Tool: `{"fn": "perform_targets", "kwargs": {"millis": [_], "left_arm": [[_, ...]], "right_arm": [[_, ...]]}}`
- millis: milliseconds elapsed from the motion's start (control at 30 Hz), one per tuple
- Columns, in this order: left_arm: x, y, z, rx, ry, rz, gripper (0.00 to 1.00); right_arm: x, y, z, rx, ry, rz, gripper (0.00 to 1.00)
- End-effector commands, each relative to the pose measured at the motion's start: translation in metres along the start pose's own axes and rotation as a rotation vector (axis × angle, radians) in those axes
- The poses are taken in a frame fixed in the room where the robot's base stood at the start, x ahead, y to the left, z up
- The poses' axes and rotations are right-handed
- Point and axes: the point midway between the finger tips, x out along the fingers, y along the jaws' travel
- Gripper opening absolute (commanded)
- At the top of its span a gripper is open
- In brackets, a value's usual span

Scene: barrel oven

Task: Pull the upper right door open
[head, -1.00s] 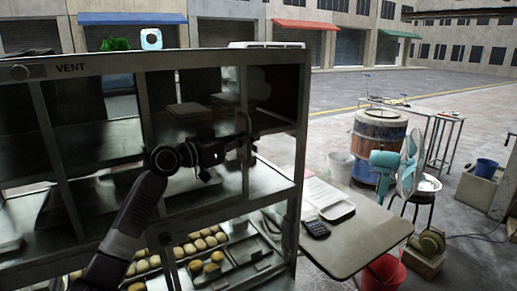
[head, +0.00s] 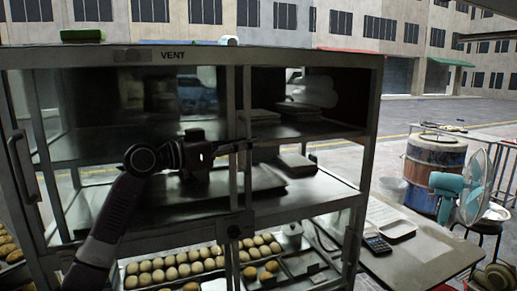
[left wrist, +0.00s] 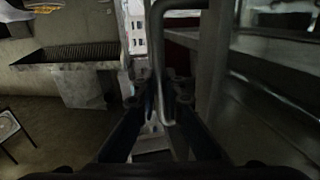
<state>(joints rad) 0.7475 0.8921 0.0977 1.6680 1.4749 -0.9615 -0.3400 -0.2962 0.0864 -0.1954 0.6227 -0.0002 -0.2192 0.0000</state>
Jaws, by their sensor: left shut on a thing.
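The glass-fronted cabinet (head: 270,52) marked VENT fills the left and middle of the head view. My left gripper (head: 246,146) is at the upright posts in the middle of its upper front, at the edge of the upper right door (head: 318,57). In the left wrist view my left gripper (left wrist: 158,102) has its fingers on either side of a bent metal bar handle (left wrist: 157,50) and is shut on it. The fingers hide part of the handle. I cannot tell whether the door stands slightly ajar. My right gripper is not in view.
Trays of round buns (head: 175,266) lie in the lower level. Another handle (head: 22,165) sits at the far left. A table (head: 425,250) with a calculator (head: 377,244) stands at the right, with a blue fan (head: 462,190) and a barrel (head: 435,172) beyond.

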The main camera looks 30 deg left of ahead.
Motion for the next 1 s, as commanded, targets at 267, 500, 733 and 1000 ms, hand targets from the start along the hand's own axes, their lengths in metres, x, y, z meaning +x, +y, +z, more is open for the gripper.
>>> {"fn": "perform_targets", "kwargs": {"millis": [267,500,733,1000], "left_arm": [[-0.002,0.000,0.002,0.000,-0.009,0.001,0.00],[-0.002,0.000,0.002,0.000,-0.008,0.000,0.25],[-0.001,0.000,0.001,0.001,-0.004,0.000,0.27],[-0.019,-0.001,0.002,0.001,-0.006,-0.002,0.27]], "right_arm": [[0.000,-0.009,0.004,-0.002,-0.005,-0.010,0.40],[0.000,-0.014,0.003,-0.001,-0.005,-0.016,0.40],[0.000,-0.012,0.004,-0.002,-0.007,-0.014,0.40],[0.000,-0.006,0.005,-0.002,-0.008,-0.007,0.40]]}}
